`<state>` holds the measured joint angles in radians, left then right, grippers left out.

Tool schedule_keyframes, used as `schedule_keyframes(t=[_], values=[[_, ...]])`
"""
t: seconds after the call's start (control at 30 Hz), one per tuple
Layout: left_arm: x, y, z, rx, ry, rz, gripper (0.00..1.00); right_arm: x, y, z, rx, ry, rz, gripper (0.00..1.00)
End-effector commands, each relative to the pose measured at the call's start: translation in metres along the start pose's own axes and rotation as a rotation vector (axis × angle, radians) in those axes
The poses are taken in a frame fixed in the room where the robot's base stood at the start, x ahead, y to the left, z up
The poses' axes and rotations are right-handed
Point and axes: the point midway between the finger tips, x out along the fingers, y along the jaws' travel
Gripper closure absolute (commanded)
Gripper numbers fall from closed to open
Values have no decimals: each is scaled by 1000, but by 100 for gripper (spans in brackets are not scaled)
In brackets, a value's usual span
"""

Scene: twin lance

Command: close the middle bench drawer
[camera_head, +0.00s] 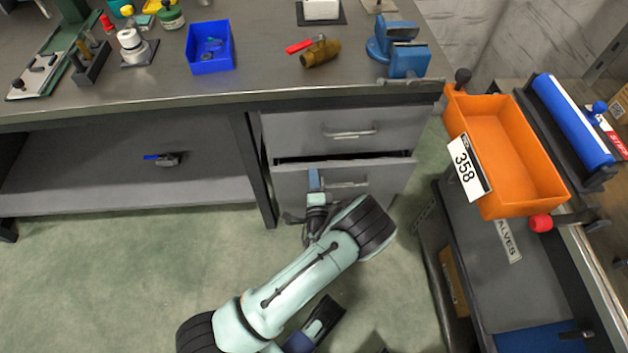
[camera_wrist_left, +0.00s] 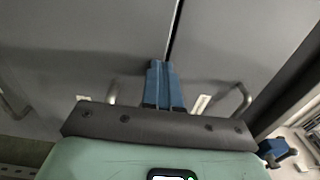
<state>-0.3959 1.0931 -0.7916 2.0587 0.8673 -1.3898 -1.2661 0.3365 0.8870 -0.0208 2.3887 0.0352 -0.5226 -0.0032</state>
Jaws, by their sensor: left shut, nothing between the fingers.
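The middle bench drawer (camera_head: 388,181) is a grey front below the top drawer (camera_head: 290,130). It stands slightly out, with a narrow dark gap along its top edge. Its bar handle (camera_head: 345,184) faces me. My left gripper (camera_head: 314,180) is shut and empty, its blue fingers at the drawer front, left of the handle. In the left wrist view the shut fingers (camera_wrist_left: 164,85) point at the grey fronts near the dark seam between two drawers; I cannot tell whether they touch. My arm hides the lower part of the drawer.
The bench top (camera_head: 265,85) carries a blue bin (camera_head: 210,60), a brass valve (camera_head: 321,52) and a blue vise (camera_head: 405,55). An orange bin (camera_head: 510,150) sits on a side cart at right. Green floor (camera_head: 110,270) is free at left.

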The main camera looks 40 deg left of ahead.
Motion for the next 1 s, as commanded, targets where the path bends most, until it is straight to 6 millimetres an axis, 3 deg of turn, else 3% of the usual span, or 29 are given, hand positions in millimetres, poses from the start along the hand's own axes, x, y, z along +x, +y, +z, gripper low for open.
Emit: schedule_keyframes(t=[0.13,0.43,1.0], values=[[4,0,0,-1,0,-1,100,0,0,0,0,0,0,100],[48,1,0,0,0,0,100,5,5,6,5,-20,9,100],[55,-2,3,1,-2,-5,100,5,5,6,5,-21,9,100]])
